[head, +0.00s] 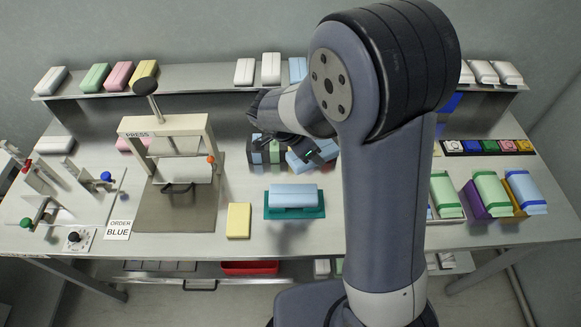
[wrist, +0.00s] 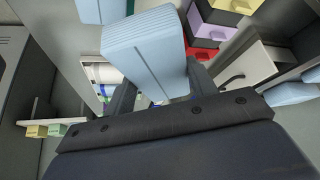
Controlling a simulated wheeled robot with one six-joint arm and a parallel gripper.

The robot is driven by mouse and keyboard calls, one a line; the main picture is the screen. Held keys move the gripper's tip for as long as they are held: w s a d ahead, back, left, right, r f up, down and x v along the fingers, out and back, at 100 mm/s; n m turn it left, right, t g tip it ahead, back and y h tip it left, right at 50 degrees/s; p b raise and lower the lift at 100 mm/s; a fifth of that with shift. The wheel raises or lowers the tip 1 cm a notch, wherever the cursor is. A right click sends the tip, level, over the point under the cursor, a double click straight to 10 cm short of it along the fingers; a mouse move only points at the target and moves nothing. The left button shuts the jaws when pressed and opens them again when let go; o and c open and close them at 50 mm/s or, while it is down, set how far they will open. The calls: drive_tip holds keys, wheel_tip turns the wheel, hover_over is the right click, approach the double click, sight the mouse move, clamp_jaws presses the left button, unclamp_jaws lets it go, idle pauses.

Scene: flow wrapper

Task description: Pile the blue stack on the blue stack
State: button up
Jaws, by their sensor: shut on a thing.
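A blue stack (head: 293,192) lies on a teal mat (head: 272,213) near the front middle of the table. Another blue stack (head: 300,163) is in my gripper (head: 313,152), behind the first one in the head view and tilted there. In the wrist view the held blue stack (wrist: 145,50) shows its ribbed layers, between the two fingers of my gripper (wrist: 160,92). My gripper is shut on it. My arm hides part of the table to the right. Whether the held stack touches anything below it is not clear.
A dark holder (head: 262,151) with coloured pieces stands beside my gripper. A press (head: 168,135) stands to the left, and a yellow block (head: 239,220) lies left of the mat. A sign (head: 118,230) reads ORDER BLUE. Coloured trays with stacks (head: 490,188) stand at the right.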

drive_tip(key=s+a+m+g, duration=0.3)
drive_tip(key=s+a+m, duration=0.2)
drive_tip(key=s+m, duration=0.1)
drive_tip(key=shift+h, duration=0.3)
drive_tip(key=shift+w+a+f+b, duration=0.1)
drive_tip(key=shift+f+b, duration=0.7)
drive_tip(key=shift+f, duration=0.55)
drive_tip(key=shift+w+a+f+b, duration=0.1)
drive_tip(key=shift+f+b, duration=0.65)
drive_tip(key=shift+f, duration=0.6)
drive_tip(key=shift+f+b, duration=0.5)
drive_tip(key=shift+b, duration=0.15)
drive_tip(key=shift+f, duration=0.15)
drive_tip(key=o, duration=1)
drive_tip(key=shift+o, duration=0.2)
drive_tip(key=b+v, duration=0.1)
drive_tip(key=v, duration=1)
